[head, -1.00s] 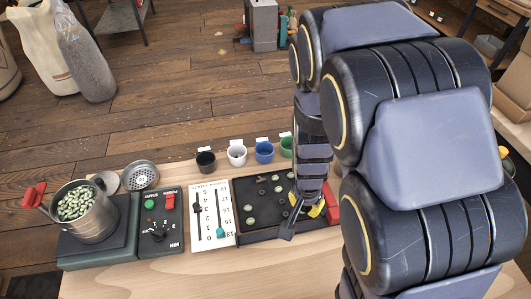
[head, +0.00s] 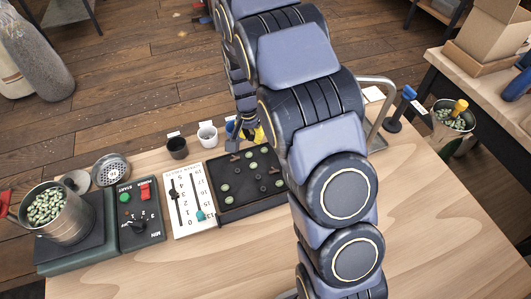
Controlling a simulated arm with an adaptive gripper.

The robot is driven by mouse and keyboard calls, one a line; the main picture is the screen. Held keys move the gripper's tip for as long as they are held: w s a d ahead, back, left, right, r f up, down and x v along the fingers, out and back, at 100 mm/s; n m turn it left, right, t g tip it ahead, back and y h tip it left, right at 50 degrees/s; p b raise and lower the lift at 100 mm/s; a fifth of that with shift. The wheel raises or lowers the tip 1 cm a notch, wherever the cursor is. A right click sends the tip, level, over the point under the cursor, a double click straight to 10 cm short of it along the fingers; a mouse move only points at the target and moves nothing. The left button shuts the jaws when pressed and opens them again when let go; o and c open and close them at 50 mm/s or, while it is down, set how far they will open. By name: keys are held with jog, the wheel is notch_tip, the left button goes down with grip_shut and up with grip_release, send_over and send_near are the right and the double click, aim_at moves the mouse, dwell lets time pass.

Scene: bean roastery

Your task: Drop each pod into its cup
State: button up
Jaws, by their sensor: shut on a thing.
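A black tray (head: 238,209) on the bench holds several pods: pale green ones (head: 225,188), dark ones (head: 260,180) and brownish ones toward the back. Behind it stand a black cup (head: 177,149), a white cup (head: 207,137) and a blue cup (head: 230,126), which my gripper partly covers. The green cup is hidden behind my arm. My gripper (head: 235,146) is over the tray's back edge, just in front of the blue cup. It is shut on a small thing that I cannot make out. I cannot see into the cups clearly.
Left of the tray are a white slider panel (head: 184,225), a control box (head: 140,212) and a scale with a metal pot of green beans (head: 66,226). A curved metal tube (head: 390,95) stands right of my arm. The front of the bench is clear.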

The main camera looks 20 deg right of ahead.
aim_at(233, 120)
jog(key=w, duration=0.4)
jog(key=w+a+f, duration=0.1)
jog(key=w, duration=0.7)
jog(key=shift+a+f, duration=0.2)
jog(key=shift+a, duration=0.05)
jog(key=shift+w+f, duration=0.1)
jog(key=shift+f, duration=2.55)
jog(key=o, duration=0.7)
jog(key=r, duration=0.4)
jog(key=a+r, duration=0.1)
jog(key=r, duration=0.3)
jog(key=s+r, duration=0.1)
jog(key=r, duration=0.3)
jog(key=shift+s+a, duration=0.1)
jog(key=shift+a, duration=0.1)
